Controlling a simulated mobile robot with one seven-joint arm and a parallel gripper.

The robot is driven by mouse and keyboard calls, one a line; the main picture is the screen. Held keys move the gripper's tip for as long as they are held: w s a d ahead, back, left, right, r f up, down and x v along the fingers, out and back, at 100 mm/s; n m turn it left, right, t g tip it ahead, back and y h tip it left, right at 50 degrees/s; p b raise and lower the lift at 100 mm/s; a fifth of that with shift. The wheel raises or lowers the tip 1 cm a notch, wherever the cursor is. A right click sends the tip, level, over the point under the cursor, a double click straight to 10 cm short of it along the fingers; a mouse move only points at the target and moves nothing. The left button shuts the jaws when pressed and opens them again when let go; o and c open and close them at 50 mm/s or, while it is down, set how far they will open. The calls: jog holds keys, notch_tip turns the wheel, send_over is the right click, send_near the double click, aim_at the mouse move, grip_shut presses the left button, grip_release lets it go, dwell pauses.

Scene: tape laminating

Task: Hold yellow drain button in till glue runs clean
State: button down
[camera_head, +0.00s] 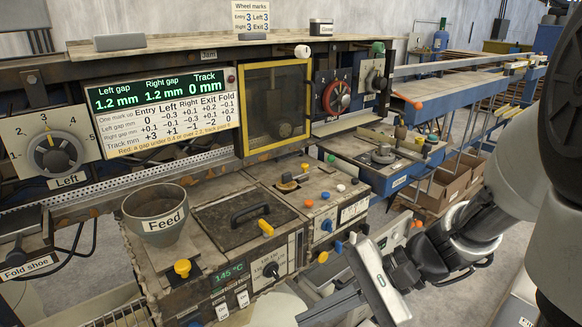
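Several yellow controls show, and I cannot read which one is the drain button. A yellow knob (183,268) stands on the glue unit below the Feed hopper (157,217). A small yellow button (323,257) sits on the right side of the unit, near my gripper (327,297). My gripper is low, right of the glue unit, apart from the yellow knob. Its fingertips are partly hidden, so its opening and any contact with the small button are unclear. No glue stream is clearly visible.
A green display (156,89) reads gaps 1.2 mm and track 0 mm. A small panel (230,273) reads 145°C. A yellow-framed guard (276,106) stands above. Blue and orange knobs (338,246) lie close by my gripper. Cardboard boxes (449,188) are at right.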

aim_at(325, 258)
jog(key=w+d+f+m+t+b, duration=0.3)
jog(key=w+d+f+m+t, duration=0.3)
jog(key=d+m+t, duration=0.1)
jog(key=w+d+f+m+t+b, duration=0.4)
jog(key=d+f+m+t, duration=0.3)
jog(key=d+m, duration=0.2)
jog(key=shift+w+d+m, duration=0.3)
jog(key=shift+w+m, duration=0.5)
jog(key=shift+w, duration=0.05)
jog(key=shift+w+a, duration=0.1)
jog(key=x, duration=0.4)
jog(key=b+x, duration=0.1)
jog(key=x, duration=0.8)
jog(key=shift+w+a+r, duration=0.2)
jog(key=shift+w, duration=0.1)
